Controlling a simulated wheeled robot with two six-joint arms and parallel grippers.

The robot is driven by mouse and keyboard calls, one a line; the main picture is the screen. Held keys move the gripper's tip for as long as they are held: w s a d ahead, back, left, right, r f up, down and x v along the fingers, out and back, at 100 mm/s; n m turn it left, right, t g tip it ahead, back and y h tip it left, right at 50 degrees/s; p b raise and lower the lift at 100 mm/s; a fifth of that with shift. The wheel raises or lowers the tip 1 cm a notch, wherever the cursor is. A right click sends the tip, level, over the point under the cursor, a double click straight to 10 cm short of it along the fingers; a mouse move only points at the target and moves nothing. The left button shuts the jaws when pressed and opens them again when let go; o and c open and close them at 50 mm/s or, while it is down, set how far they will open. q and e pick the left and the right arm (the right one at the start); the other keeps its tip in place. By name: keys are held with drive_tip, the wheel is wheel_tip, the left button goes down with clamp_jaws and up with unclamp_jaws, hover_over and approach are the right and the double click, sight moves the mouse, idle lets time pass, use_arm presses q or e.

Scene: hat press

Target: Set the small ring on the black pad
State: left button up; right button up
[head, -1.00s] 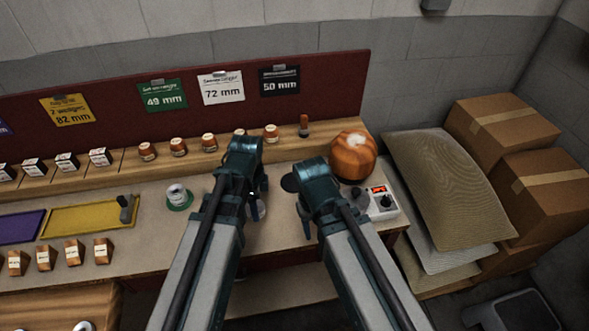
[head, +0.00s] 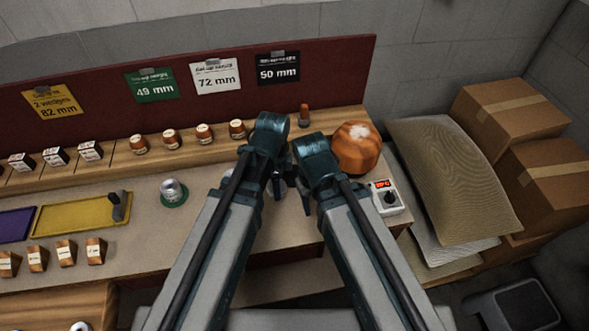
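My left gripper (head: 277,184) and my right gripper (head: 302,192) are close together above the right part of the bench. Their fingers point down and are mostly hidden by my own wrists, so I cannot tell whether they are open. A small greyish shape shows between them, too hidden to name. I cannot make out the small ring for certain. The black pad is not clearly visible; my arms cover that part of the bench. A green pad (head: 174,204) to the left bears a silvery round piece with a pale top (head: 172,188).
An orange wooden block (head: 356,148) and a white control box (head: 386,200) with a red display stand right of my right gripper. A yellow tray (head: 75,216) with a dark-handled tool lies left. Several small brown pieces line the back shelf. Cartons (head: 510,113) and sacks fill the right.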

use_arm(q)
hover_over(295, 175)
drive_tip(key=shift+s+a+f+b, duration=0.15)
drive_tip(key=shift+s+f+b, duration=0.1)
drive_tip(key=shift+f+b, duration=0.2)
use_arm(e)
drive_tip(key=shift+f, duration=0.5)
use_arm(q)
wheel_tip(295, 175, down, 4)
drive_tip(key=b, duration=0.3)
drive_tip(key=shift+w+r, duration=0.15)
drive_tip(key=shift+r, duration=0.05)
use_arm(e)
wheel_tip(295, 175, down, 4)
drive_tip(key=shift+r, duration=0.25)
use_arm(q)
drive_tip(key=shift+f+b, duration=0.2)
drive_tip(key=shift+b, duration=0.2)
use_arm(e)
drive_tip(key=shift+f, duration=0.2)
use_arm(q)
drive_tip(key=o, duration=1.5)
drive_tip(key=shift+r, duration=0.1)
use_arm(e)
drive_tip(key=shift+r, duration=0.15)
